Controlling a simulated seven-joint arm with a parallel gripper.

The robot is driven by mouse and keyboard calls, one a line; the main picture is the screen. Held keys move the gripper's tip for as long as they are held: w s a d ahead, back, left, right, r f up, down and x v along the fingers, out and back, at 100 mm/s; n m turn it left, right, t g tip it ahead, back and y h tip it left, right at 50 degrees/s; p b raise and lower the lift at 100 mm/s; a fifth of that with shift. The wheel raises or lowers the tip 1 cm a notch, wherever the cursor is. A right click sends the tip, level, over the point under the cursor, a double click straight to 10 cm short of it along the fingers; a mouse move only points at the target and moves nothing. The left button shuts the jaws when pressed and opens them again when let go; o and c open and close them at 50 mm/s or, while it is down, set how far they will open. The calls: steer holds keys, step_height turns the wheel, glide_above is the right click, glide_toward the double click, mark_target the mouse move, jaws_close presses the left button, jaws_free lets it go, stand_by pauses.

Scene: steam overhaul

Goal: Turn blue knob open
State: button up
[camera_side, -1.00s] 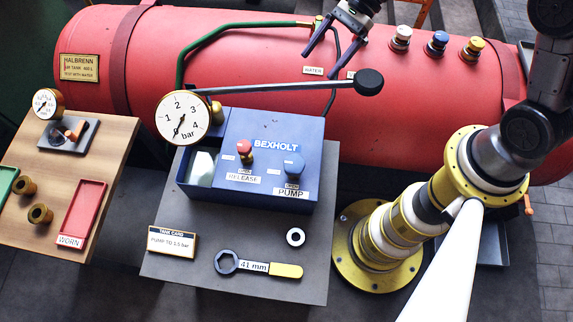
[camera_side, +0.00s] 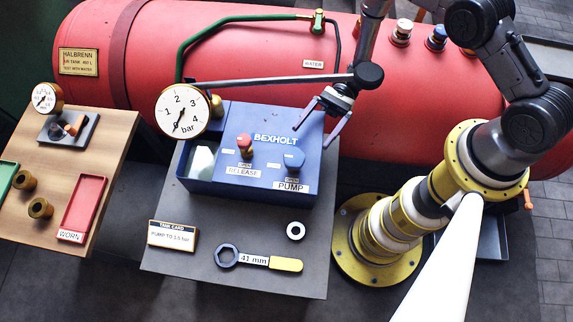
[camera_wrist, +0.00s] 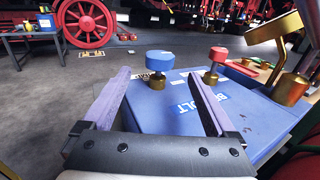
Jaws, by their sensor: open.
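The blue knob (camera_side: 293,162) stands on the right part of the top of the blue Bexholt pump box (camera_side: 236,190), above the PUMP label. In the wrist view the blue knob (camera_wrist: 160,62) sits on a brass stem, ahead of and between my fingers. My gripper (camera_side: 318,122) is open and empty above the box's back right corner, apart from the knob. Its two purple-grey fingers also frame the box top in the wrist view (camera_wrist: 160,80). The red release knob (camera_side: 244,144) is left of the blue one and also shows in the wrist view (camera_wrist: 217,56).
A pressure gauge (camera_side: 183,111) stands at the box's left. A 41 mm wrench (camera_side: 258,260), a ring (camera_side: 296,230) and a tank card (camera_side: 172,235) lie in front. The red tank (camera_side: 250,60) is behind.

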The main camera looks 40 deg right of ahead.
mark_target(293, 169)
steer(key=x, duration=1.2)
steer(key=shift+a, duration=0.1)
steer(key=c, duration=1.4)
steer(key=shift+g, duration=0.3)
steer(key=shift+s+d+n+g+h, duration=0.15)
steer(key=shift+s+n+g+h, duration=0.05)
steer(key=shift+n+g+h, duration=0.9)
steer(key=shift+s+d+n+g+h, duration=0.15)
steer(key=shift+s+n+g+h, duration=0.1)
steer(key=shift+n+g+h, duration=0.8)
steer(key=shift+s+d+n+g+h, duration=0.2)
steer(key=shift+n+g+h, duration=0.25)
steer(key=shift+n+g, duration=0.7)
steer(key=shift+m+g, duration=0.3)
steer(key=o, duration=1.4)
